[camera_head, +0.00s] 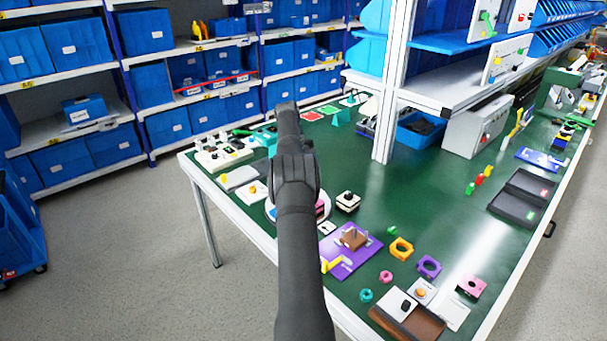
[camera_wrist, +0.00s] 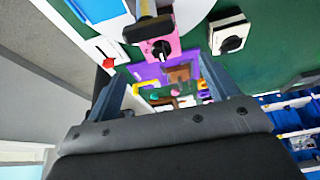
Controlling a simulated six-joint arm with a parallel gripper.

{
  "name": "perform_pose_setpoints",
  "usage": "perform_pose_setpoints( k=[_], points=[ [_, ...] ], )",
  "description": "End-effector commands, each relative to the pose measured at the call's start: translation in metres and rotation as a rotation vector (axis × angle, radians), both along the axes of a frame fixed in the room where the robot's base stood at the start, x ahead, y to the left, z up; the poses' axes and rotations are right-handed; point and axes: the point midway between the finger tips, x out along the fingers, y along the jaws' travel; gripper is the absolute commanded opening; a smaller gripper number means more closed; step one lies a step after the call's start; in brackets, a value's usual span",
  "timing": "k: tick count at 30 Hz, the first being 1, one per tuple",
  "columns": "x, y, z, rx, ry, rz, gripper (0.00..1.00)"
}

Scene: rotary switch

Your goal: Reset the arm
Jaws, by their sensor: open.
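My gripper (camera_wrist: 160,68) is open in the wrist view, its two fingers spread wide with nothing held between them. A pink switch block with a dark knob (camera_wrist: 160,48) shows between and beyond the fingertips. A white box switch with a black round knob (camera_wrist: 230,38) lies to the right of the fingers. In the head view the same white switch (camera_head: 347,201) stands on the green table, just right of my arm. The pink block (camera_head: 320,207) is partly hidden by my arm there. My gripper's fingers cannot be made out in the head view.
The green table (camera_head: 400,215) holds a purple board (camera_head: 350,262) with a brown part, several coloured rings, and a brown tray (camera_head: 425,325) at the front. A white post (camera_head: 390,90) and shelf rise at the back. Open table lies right of the white switch.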

Motion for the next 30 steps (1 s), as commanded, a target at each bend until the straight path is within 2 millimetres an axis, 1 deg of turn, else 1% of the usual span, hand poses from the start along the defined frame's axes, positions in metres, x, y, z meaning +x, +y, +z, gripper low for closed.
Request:
perform_pose_setpoints(
  k=[11, 17, 23, 26, 30],
  points=[
    [0.000, 0.001, 0.002, 0.000, 0.001, 0.000, 0.80],
    [-0.002, -0.002, -0.005, 0.000, 0.001, 0.000, 0.80],
    [-0.009, -0.008, -0.025, 0.000, 0.004, -0.001, 0.80],
    [-0.013, -0.012, -0.040, 0.000, 0.003, -0.001, 0.80],
    [-0.020, -0.019, -0.064, 0.001, 0.003, -0.001, 0.80]
  ],
)
